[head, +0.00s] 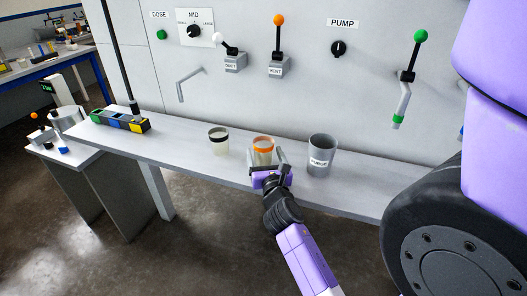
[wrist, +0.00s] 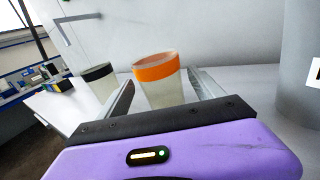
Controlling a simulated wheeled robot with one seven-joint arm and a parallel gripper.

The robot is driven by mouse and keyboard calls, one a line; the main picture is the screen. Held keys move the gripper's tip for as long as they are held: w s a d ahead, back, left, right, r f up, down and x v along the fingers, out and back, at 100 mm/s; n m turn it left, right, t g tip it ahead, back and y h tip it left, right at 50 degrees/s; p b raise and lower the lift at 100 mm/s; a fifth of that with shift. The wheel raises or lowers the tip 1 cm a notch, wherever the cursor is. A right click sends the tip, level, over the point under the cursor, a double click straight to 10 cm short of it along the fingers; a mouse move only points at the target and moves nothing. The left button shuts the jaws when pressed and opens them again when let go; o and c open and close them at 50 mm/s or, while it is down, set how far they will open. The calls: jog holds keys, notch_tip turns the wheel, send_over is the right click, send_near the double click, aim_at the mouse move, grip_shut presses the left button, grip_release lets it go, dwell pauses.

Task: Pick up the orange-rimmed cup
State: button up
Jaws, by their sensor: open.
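The orange-rimmed cup (head: 263,146) is a clear, pale cup standing upright on the grey shelf (head: 365,190). In the wrist view the orange-rimmed cup (wrist: 158,80) stands between the two open fingers. My gripper (head: 266,163) reaches it from the front, low over the shelf. In the wrist view my gripper (wrist: 157,92) has one finger on each side of the cup, with gaps showing, most clearly on the right. The lower part of the cup is hidden behind the gripper body.
A black-rimmed cup (head: 219,142) stands to the left, and a grey labelled container (head: 321,157) close on the right. A coloured block strip (head: 120,121) lies at the shelf's left end. The wall behind holds levers and knobs, including the orange-topped vent lever (head: 278,40).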

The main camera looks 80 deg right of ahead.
aim_at(262, 144)
jog(key=shift+p+x, duration=0.45)
jog(key=shift+x, duration=2.9)
jog(key=shift+c, duration=0.5)
jog(key=c, duration=1.3)
jog(key=shift+r, duration=0.1)
